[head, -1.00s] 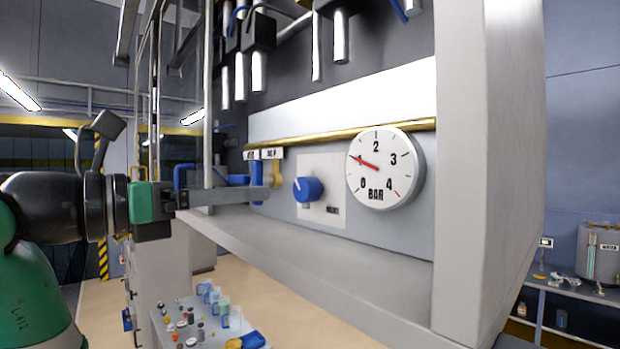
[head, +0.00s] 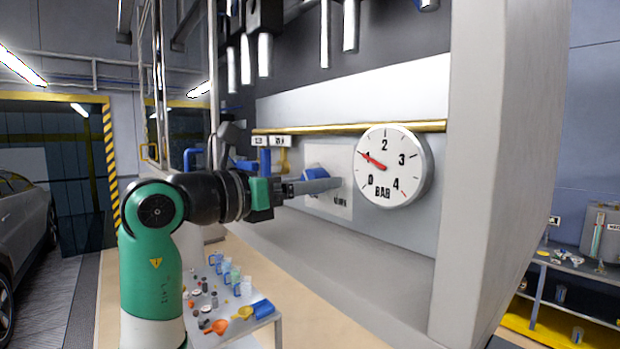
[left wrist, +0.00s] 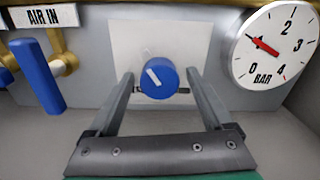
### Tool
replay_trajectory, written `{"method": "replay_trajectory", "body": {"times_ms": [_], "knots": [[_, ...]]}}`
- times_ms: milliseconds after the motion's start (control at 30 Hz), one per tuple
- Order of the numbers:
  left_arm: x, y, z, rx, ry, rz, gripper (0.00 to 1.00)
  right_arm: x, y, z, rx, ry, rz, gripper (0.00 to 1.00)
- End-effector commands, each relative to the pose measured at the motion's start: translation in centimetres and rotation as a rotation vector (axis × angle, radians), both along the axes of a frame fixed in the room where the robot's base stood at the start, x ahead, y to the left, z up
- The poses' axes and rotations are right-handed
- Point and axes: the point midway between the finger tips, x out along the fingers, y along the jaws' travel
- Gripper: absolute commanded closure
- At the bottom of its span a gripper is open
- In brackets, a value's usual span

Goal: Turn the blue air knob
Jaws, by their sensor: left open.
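The blue air knob (left wrist: 159,78) sits on a pale plate (left wrist: 126,42) on the grey panel, with a white pointer mark slanting to its upper left. In the head view the knob (head: 315,174) is partly hidden by my left gripper (head: 335,184). In the left wrist view my left gripper (left wrist: 165,82) is open, with one finger on each side of the knob and visible gaps between. I cannot tell how far the fingertips are from the plate. The pressure gauge (head: 392,166) has its red needle near 1 BAR. My right gripper is not in view.
A blue lever (left wrist: 38,76) stands left of the knob under an AIR IN label (left wrist: 44,17). A brass pipe (head: 350,127) runs above the panel. A grey column (head: 500,170) stands at the right. A small table (head: 262,318) with cups and coloured items is below.

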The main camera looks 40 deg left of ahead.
Motion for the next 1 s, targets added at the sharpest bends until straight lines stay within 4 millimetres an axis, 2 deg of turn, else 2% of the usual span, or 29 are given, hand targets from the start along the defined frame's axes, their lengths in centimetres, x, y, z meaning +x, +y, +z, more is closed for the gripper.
{"method": "replay_trajectory", "body": {"times_ms": [100,567,1000], "knots": [[-0.02,0.01,-0.03,0.0,0.0,0.0,0.16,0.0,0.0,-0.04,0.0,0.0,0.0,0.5],[-0.07,0.02,0.01,0.0,0.0,0.0,0.99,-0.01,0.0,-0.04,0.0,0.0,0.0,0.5],[-0.07,0.03,0.12,0.078,-0.01,0.0,1.0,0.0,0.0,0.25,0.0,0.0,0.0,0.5]]}}
